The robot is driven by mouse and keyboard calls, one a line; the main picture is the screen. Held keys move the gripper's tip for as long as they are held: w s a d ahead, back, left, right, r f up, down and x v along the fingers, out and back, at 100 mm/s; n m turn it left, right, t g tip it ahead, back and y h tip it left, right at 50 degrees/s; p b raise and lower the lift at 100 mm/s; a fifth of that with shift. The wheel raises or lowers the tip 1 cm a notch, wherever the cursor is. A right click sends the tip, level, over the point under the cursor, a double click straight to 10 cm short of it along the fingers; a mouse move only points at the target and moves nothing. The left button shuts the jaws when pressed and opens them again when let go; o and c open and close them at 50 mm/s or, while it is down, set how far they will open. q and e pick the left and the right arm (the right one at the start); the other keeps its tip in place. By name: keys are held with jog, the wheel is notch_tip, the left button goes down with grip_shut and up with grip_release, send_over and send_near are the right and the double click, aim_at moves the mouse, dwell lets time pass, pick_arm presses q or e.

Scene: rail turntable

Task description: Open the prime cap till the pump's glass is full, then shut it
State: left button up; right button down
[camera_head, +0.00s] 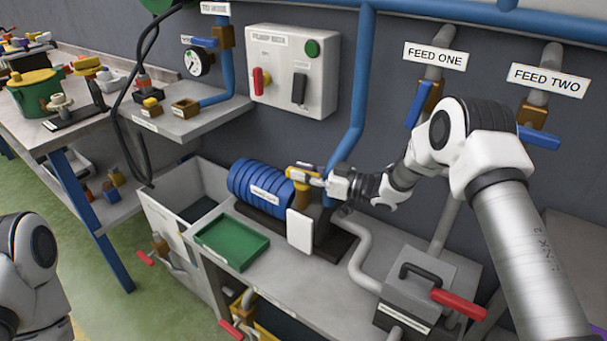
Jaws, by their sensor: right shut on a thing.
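The pump on the bench has a ribbed blue motor (258,183) with a label and a brown and yellow part (303,180) at its right end. My right gripper (322,181) is at that yellow part, shut on what looks like the prime cap, which the fingers mostly hide. A white upright plate (300,231) stands in front of the pump. I cannot make out the glass or its level. Of my left arm only white links show at the lower left; its gripper is out of the picture.
A grey box with a red handle (459,303) stands at the right. The wall carries a control box (293,70) and blue feed levers (417,105). A side table (45,135) holds loose parts.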

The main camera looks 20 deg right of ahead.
jog(key=n+g+y, duration=0.1)
jog(key=n+g+b, duration=0.1)
jog(key=n+g+y, duration=0.1)
jog(key=g, duration=0.1)
jog(key=shift+f+y+b, duration=0.25)
jog(key=shift+y+b, duration=0.05)
jog(key=shift+b, duration=0.1)
jog(key=shift+r+n+g+y+b, duration=0.1)
jog(key=shift+n+g+y+b, duration=0.5)
jog(key=shift+n+g+b, duration=0.95)
jog(key=shift+m+g+p, duration=0.25)
jog(key=shift+g+p, duration=0.1)
jog(key=shift+p, duration=0.1)
jog(key=c, duration=1)
grip_release()
jog(key=shift+r, duration=0.1)
